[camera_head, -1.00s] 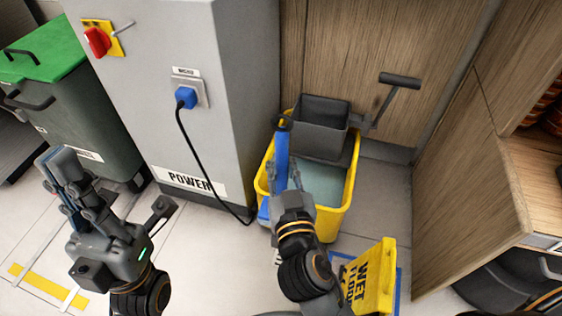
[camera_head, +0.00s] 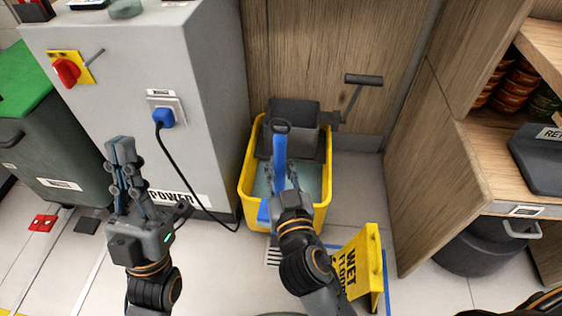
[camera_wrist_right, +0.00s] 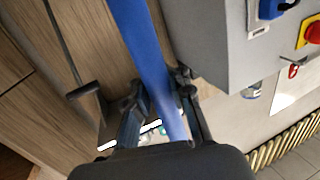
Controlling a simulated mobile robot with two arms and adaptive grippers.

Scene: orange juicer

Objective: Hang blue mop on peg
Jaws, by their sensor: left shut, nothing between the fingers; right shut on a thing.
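The blue mop (camera_head: 279,158) is held by its handle in my right gripper (camera_head: 280,180), which is shut on it. The handle stands roughly upright in front of the yellow bucket, with a dark loop at its top end. Pale strands show low beside my right arm; the rest of the mop's lower part is mostly hidden by that arm. In the right wrist view the blue handle (camera_wrist_right: 147,50) runs between the fingers. My left gripper (camera_head: 121,152) is shut and empty, fingers up, in front of the grey cabinet. I cannot make out a peg for certain.
The yellow bucket (camera_head: 245,178) with its grey wringer and lever (camera_head: 364,79) stands against the wooden panel. The grey power cabinet (camera_head: 215,100) has a blue plug (camera_head: 164,117) and black cable. A yellow wet-floor sign (camera_head: 365,262) stands right of my right arm.

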